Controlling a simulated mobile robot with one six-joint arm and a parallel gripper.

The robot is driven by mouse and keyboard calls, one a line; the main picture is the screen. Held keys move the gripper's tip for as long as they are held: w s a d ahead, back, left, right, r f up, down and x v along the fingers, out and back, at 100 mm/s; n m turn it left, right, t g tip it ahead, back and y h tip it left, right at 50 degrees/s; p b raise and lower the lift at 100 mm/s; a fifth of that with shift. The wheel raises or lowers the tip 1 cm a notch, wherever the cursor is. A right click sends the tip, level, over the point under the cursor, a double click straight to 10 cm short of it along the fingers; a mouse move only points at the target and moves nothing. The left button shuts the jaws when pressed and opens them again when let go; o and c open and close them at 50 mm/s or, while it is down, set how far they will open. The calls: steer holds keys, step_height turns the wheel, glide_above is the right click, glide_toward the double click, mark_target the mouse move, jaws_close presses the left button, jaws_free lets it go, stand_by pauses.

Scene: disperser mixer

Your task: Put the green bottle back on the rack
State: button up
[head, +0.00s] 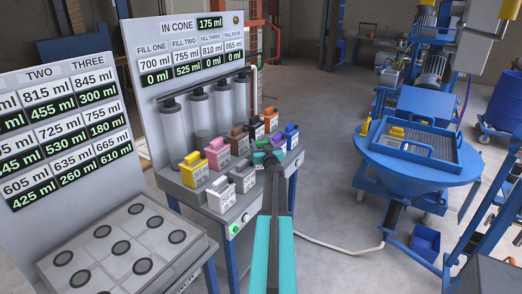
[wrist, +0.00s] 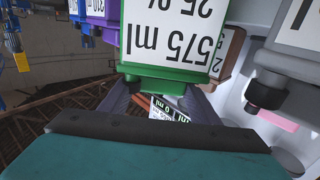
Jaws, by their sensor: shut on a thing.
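The green bottle (wrist: 185,72) fills the upper middle of the wrist view, its white label reading 575 ml and 25 %, inverted in that picture. My gripper (wrist: 160,100) is shut on it. In the head view my gripper (head: 268,158) is at the right part of the bench, among the coloured bottles, and mostly hides the green bottle. I cannot tell whether the green bottle touches the rack.
Purple (wrist: 100,14) and brown (wrist: 230,55) bottles are close beside the green one. Clear cylinders (head: 198,115) stand behind the bottles. A panel with round holes (head: 120,252) is at the left. A blue mixer table (head: 415,172) stands at the right, with open floor between.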

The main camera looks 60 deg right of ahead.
mark_target(261, 148)
steer(key=shift+w+d, duration=0.25)
steer(key=shift+w, duration=0.1)
steer(key=shift+w+f, duration=0.1)
steer(key=shift+f, duration=1.8)
steer(key=o, duration=1.5)
steer(key=shift+c, duration=0.2)
steer(key=b+v, duration=0.1)
steer(key=v, duration=1.1)
steer(key=shift+b, duration=0.35)
